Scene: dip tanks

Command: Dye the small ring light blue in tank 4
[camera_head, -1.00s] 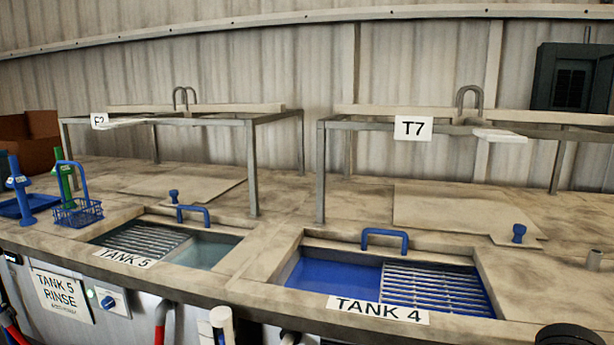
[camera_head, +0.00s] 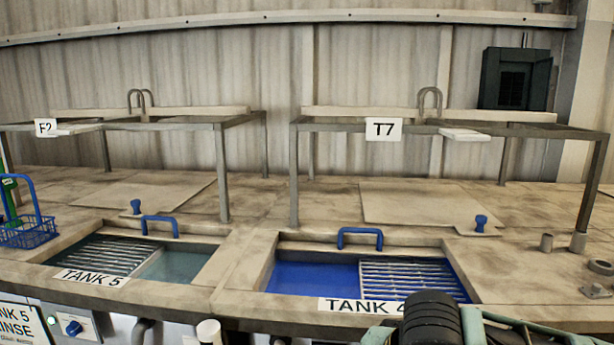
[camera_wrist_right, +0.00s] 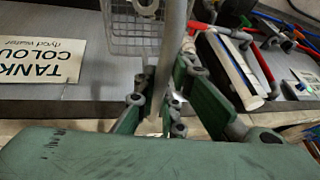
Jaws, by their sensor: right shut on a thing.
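Tank 4 (camera_head: 313,279) is in the head view, with blue liquid in its left half and a metal grating over the right half. Its label (camera_head: 360,305) is on the front rim, partly covered by my right arm at the bottom edge. In the right wrist view my right gripper (camera_wrist_right: 167,118) is shut on a grey upright rod (camera_wrist_right: 174,50). A wire basket (camera_wrist_right: 126,38) shows just behind the rod; the rod looks like its handle, but the join is not clear. My left gripper is not in view.
Tank 5 (camera_head: 170,264) lies to the left of tank 4, with a blue basket (camera_head: 28,234) beyond it. A frame with a T7 sign (camera_head: 383,129) stands behind tank 4.

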